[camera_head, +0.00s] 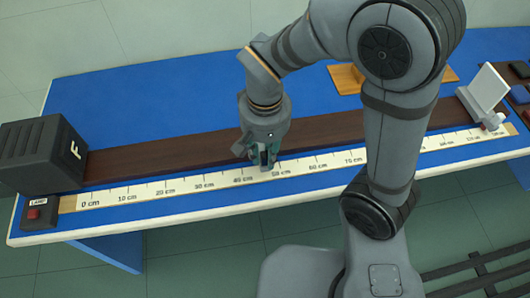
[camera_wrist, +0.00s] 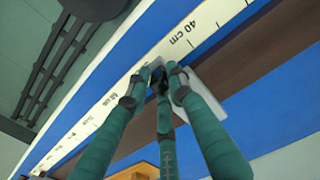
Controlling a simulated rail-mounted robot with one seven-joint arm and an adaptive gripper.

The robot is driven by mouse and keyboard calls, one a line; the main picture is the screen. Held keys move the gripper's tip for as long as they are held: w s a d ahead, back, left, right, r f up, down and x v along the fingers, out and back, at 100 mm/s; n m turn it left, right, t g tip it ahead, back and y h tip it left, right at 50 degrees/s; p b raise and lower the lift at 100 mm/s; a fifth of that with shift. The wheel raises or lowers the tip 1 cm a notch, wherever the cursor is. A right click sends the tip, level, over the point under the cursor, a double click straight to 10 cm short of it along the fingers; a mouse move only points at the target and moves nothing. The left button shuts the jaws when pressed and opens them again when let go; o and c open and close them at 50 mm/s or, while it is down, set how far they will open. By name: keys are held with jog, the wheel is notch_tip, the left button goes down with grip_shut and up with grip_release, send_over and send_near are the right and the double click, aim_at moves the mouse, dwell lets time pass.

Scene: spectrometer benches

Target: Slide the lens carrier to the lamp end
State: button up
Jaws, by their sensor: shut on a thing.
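The lens carrier shows only in part, as a pale grey plate (camera_wrist: 208,92) under my fingers in the wrist view. In the head view my gripper hides most of it. My gripper (camera_head: 262,157) is low over the dark brown rail (camera_head: 150,156), near the 45–50 cm marks. Its teal fingers (camera_wrist: 158,80) are closed together on the lens carrier, and the grip point itself is partly hidden. The lamp end is at the left, where a black lamp housing marked F (camera_head: 40,155) stands by the 0 cm mark.
The scale (camera_head: 150,188) runs along the rail's front. A lamp switch box (camera_head: 38,212) sits at the front left. A white screen on a holder (camera_head: 487,88) stands at the far right. A wooden piece (camera_head: 345,79) lies behind. The rail between gripper and lamp is clear.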

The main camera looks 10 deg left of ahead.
grip_shut()
jog(key=o, duration=0.8)
grip_release()
jog(key=shift+o, duration=0.5)
notch_tip(320, 180, up, 12)
notch_tip(320, 180, down, 12)
jog(key=shift+s+d+f, duration=0.1)
notch_tip(320, 180, up, 6)
jog(key=shift+p, duration=0.65)
jog(key=shift+f, duration=0.1)
